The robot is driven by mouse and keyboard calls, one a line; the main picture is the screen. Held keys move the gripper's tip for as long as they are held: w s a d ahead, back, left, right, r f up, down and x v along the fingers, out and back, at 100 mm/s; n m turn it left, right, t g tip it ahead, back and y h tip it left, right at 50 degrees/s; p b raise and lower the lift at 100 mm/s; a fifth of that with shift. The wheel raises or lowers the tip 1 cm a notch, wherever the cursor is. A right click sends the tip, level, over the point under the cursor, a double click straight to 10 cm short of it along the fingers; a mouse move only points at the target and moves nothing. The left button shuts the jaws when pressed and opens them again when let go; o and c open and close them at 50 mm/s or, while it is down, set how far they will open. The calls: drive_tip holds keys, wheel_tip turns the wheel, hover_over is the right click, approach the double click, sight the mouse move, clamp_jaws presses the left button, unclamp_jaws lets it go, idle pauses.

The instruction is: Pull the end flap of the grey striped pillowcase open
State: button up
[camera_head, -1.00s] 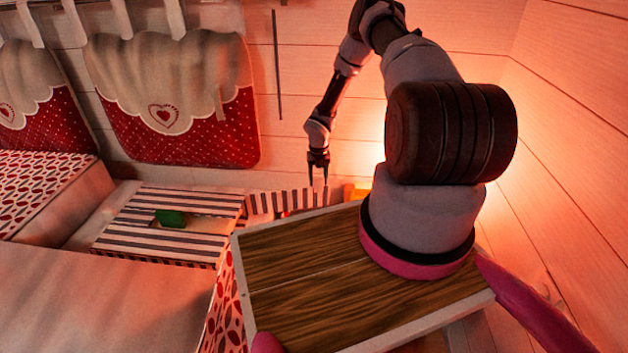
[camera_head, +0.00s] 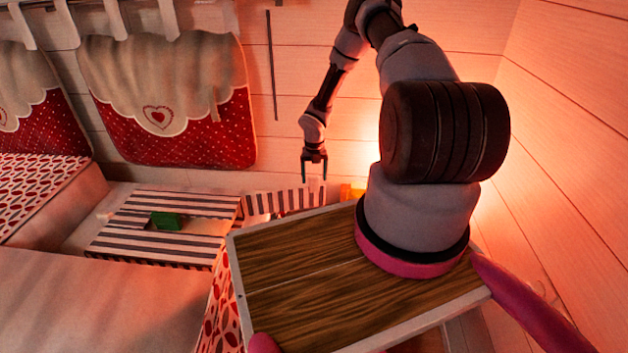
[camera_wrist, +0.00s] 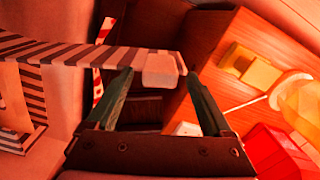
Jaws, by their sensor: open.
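The grey striped pillowcase (camera_head: 150,243) lies flat at the left of centre, box-like, with dark and pale stripes. Its striped end flap (camera_head: 280,202) sticks out to the right. In the wrist view the flap (camera_wrist: 100,56) runs in from the left as a narrow band and ends in a pale block-like tab (camera_wrist: 162,69). My gripper (camera_head: 314,181) is open at the flap's right part. In the wrist view my gripper (camera_wrist: 160,74) has the tab between its two spread fingertips in the picture. I cannot tell whether either finger touches it.
A small green object (camera_head: 166,221) lies on the pillowcase. In the wrist view a wooden surface (camera_wrist: 225,85) at the right bears a yellow block (camera_wrist: 258,74) and a red object (camera_wrist: 275,150). The plank wall (camera_head: 290,100) stands close behind my gripper.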

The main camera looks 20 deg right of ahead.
wheel_tip(320, 180, up, 9)
drive_tip(key=shift+f, duration=0.1)
idle(0.5)
drive_tip(key=s+r+m+t+h, duration=0.3)
drive_tip(key=r+m, duration=1.1)
drive_tip(key=r, duration=1.7)
drive_tip(key=s+a+r+m+y, duration=0.1)
drive_tip(key=s+a+r+m, duration=0.1)
drive_tip(key=s+r+m, duration=0.85)
drive_tip(key=s+a+r+m+t+y, duration=0.2)
drive_tip(key=s+r+m, duration=0.4)
drive_tip(key=s, duration=0.3)
drive_tip(key=s+a+r+m+t+y, duration=0.2)
drive_tip(key=s+a+r+m, duration=0.2)
drive_tip(key=s+r+m, duration=0.2)
drive_tip(key=s+m, duration=0.2)
drive_tip(key=s, duration=0.1)
drive_tip(key=shift+a, duration=0.35)
